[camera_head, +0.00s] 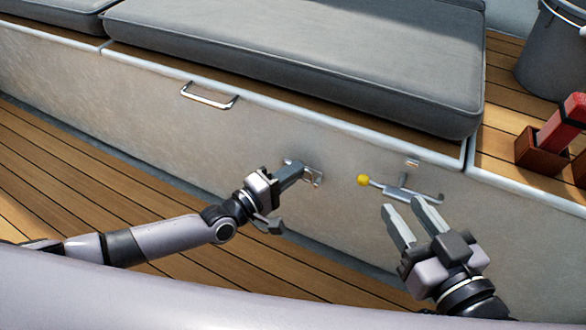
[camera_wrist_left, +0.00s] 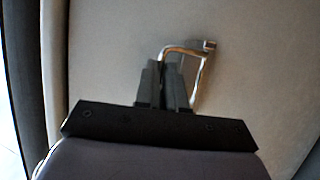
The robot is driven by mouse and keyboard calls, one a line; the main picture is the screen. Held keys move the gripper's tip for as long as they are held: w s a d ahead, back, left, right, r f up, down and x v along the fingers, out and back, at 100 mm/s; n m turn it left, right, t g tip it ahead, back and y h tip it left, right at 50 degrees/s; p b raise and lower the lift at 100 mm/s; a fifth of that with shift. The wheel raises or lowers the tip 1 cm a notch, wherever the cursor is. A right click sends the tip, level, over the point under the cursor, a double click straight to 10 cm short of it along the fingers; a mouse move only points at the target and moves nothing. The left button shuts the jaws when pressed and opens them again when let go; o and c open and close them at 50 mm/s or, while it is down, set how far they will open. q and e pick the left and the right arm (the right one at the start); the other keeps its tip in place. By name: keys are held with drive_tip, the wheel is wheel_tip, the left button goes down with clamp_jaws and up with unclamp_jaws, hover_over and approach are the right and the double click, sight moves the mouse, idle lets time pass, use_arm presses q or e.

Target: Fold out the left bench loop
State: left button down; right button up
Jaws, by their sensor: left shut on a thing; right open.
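The left bench loop (camera_head: 316,176) is a small bent metal loop on the pale front panel of the bench. In the left wrist view the loop (camera_wrist_left: 203,70) stands out beside and beyond my fingertips. My left gripper (camera_head: 297,168) is at the panel, its fingers shut on the loop; the fingers (camera_wrist_left: 172,80) hide part of it. My right gripper (camera_head: 404,208) is open and empty, in front of the panel just below a latch with a yellow knob (camera_head: 363,180).
A metal handle (camera_head: 208,97) sits higher up on the panel to the left. Grey cushions (camera_head: 300,60) lie on the bench. A red-handled object (camera_head: 565,120) in a wooden holder and a grey bucket (camera_head: 552,55) stand at the right. Wooden deck (camera_head: 190,275) lies below.

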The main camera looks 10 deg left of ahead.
use_arm(q)
drive_tip(key=shift+s+a+f+m+t+h, duration=0.15)
drive_tip(key=shift+s+f+m+t+h, duration=0.35)
drive_tip(key=shift+t+h, duration=0.3)
drive_tip(key=shift+s+a+f+m+t+h, duration=0.15)
drive_tip(key=shift+s+f+m+t+h, duration=0.25)
drive_tip(key=shift+m+t+h, duration=0.3)
drive_tip(key=shift+s+h, duration=0.1)
drive_tip(key=shift+h, duration=0.2)
